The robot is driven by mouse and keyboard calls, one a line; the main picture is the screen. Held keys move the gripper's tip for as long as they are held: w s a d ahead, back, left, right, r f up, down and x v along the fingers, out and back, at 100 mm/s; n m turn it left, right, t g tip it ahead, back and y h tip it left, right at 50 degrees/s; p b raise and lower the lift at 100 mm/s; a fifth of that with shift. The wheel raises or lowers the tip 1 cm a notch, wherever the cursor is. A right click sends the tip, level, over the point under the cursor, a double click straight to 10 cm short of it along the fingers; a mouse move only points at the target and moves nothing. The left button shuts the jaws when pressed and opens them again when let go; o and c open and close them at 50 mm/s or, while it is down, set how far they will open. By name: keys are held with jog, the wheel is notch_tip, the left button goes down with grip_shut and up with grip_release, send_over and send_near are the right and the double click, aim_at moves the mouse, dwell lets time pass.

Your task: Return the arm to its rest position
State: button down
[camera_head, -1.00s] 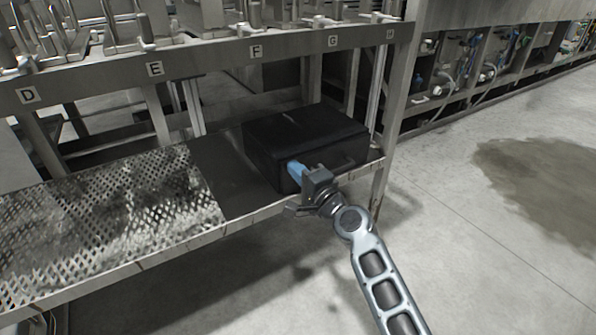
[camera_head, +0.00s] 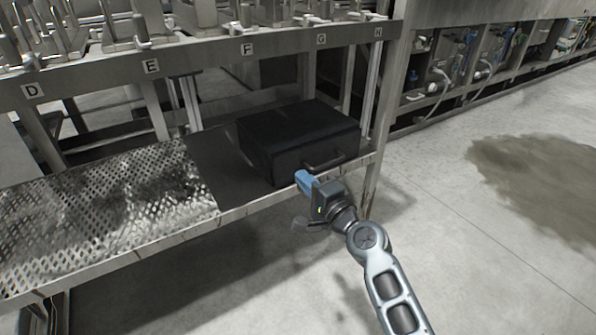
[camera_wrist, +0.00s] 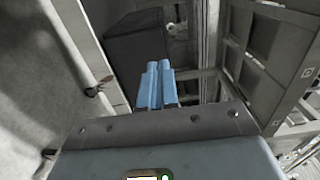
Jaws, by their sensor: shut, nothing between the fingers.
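My gripper (camera_head: 303,180) has blue fingers that are shut with nothing between them. In the head view it is in front of the lower shelf's front edge, near the right end, apart from the black case as far as I can tell. My arm reaches to it from the lower right. The wrist view shows the two blue fingers (camera_wrist: 156,84) side by side, pointing toward a dark box shape, the black case (camera_wrist: 135,52).
The black case (camera_head: 297,138) with a front handle sits on the lower shelf (camera_head: 222,178). Perforated metal (camera_head: 110,215) covers the shelf's left part. The rack's right leg (camera_head: 377,160) stands close to my gripper. Open floor (camera_head: 450,230) with a dark stain (camera_head: 545,180) lies to the right.

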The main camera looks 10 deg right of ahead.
jog(key=s+d+f+n+g+h, duration=0.1)
jog(key=s+d+f, duration=0.15)
jog(key=s, duration=0.55)
jog(key=s+d+f+n+h, duration=0.1)
jog(key=s+f, duration=0.2)
jog(key=s, duration=0.6)
jog(key=s+d+f+n+g+h, duration=0.1)
jog(key=s+f+h, duration=0.15)
jog(key=s, duration=0.55)
jog(key=s+d+r+n+h, duration=0.1)
jog(key=s+r+n, duration=0.15)
jog(key=s, duration=0.75)
jog(key=s+d+r+n, duration=0.2)
jog(key=s+n, duration=0.2)
jog(key=s, duration=0.5)
jog(key=s+r+n, duration=0.5)
jog(key=s+r, duration=0.3)
jog(key=s, duration=0.1)
notch_tip(320, 180, up, 29)
jog(key=p, duration=2.9)
jog(key=shift+a+f+p, duration=0.15)
jog(key=shift+a+p, duration=0.15)
jog(key=shift+a, duration=0.05)
jog(key=shift+s, duration=0.1)
